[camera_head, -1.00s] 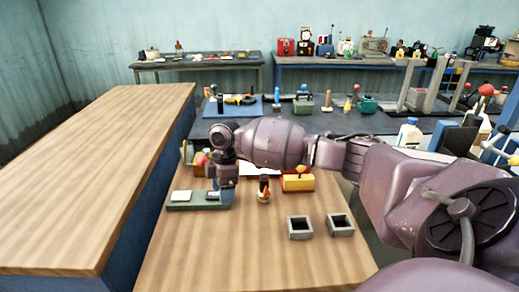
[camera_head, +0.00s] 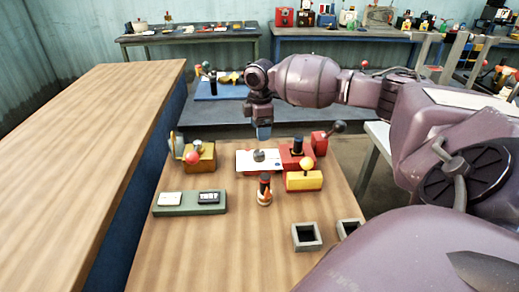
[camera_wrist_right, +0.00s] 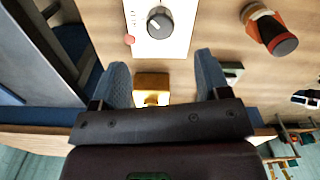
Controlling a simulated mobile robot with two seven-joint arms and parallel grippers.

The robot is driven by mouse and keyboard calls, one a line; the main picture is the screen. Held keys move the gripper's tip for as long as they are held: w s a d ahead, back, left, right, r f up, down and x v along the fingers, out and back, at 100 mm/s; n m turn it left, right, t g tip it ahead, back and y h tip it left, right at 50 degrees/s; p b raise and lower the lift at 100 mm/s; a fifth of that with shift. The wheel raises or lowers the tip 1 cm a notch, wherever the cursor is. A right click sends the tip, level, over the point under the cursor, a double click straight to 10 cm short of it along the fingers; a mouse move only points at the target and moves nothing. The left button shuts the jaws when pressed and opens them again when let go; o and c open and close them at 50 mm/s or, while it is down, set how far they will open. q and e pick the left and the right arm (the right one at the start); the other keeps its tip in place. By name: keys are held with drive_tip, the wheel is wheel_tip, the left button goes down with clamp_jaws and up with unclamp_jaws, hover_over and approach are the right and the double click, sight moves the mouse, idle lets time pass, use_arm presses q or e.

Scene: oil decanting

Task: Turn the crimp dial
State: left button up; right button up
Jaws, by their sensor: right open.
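The grey round dial (camera_head: 259,156) stands on a white plate (camera_head: 244,163) in the middle of the wooden table. In the right wrist view the dial (camera_wrist_right: 159,24) has a pale pointer line on its top. The white plate (camera_wrist_right: 180,45) lies beyond my fingertips there. My right gripper (camera_head: 263,134) is above and behind the plate in the head view, pointing down and apart from the dial. In the wrist view its two blue-grey fingers (camera_wrist_right: 161,62) are spread with nothing held. My left gripper is not in view.
A red block (camera_head: 297,155) and a yellow block (camera_head: 304,181) stand right of the plate. A bottle-like piece (camera_head: 264,192) stands in front. A brass-coloured box (camera_head: 201,158) and a green base (camera_head: 190,202) are left. A grey square holder (camera_head: 306,237) is nearer.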

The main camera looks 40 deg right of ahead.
sight(260, 152)
wheel_tip(260, 152, down, 8)
drive_tip(key=shift+f+b, duration=0.1)
drive_tip(key=shift+b, duration=0.4)
drive_tip(key=shift+f, duration=0.35)
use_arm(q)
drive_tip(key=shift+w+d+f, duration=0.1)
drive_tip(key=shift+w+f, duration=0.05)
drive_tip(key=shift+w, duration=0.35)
